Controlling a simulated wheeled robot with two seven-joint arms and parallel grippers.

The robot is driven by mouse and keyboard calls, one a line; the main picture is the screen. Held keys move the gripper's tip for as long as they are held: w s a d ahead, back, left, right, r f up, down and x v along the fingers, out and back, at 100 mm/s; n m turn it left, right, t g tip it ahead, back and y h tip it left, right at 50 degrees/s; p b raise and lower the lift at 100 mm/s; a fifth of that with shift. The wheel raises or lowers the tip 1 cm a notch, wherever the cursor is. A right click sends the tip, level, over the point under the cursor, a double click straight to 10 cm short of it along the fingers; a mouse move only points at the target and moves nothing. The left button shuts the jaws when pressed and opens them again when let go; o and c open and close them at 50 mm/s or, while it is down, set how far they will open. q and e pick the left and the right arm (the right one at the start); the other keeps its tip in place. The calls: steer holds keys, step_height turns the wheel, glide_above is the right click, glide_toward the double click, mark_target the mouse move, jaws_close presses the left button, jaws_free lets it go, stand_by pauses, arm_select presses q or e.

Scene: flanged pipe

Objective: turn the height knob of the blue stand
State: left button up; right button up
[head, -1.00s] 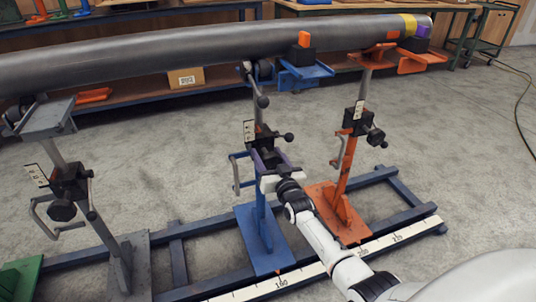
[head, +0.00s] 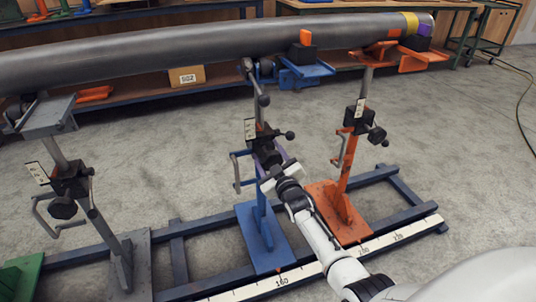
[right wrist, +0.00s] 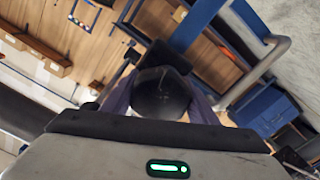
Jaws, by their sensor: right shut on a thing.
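The blue stand (head: 262,242) stands upright on the floor rail, left of the orange stand. Its post carries a black clamp block and a side handle. The height knob (right wrist: 160,94) is a dark, faceted, rounded knob in the right wrist view, between the two purple-grey fingers of my right gripper (head: 268,160). In the head view the gripper reaches the post from the front right, is shut on the knob, and hides most of it. My left gripper does not show in either current view.
A long grey pipe (head: 170,53) runs across above the stands. The orange stand (head: 340,205) is close to the right of my arm. A grey stand (head: 122,255) is at the left. A rail with a white scale (head: 300,276) lies along the floor. Open floor is at the right.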

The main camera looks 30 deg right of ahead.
mark_target(273, 163)
stand_by(0.4)
steer(key=o, duration=1)
steer(key=shift+o, duration=0.2)
steer(key=shift+s, duration=0.1)
steer(key=p+v, duration=0.3)
steer(key=v, duration=0.7)
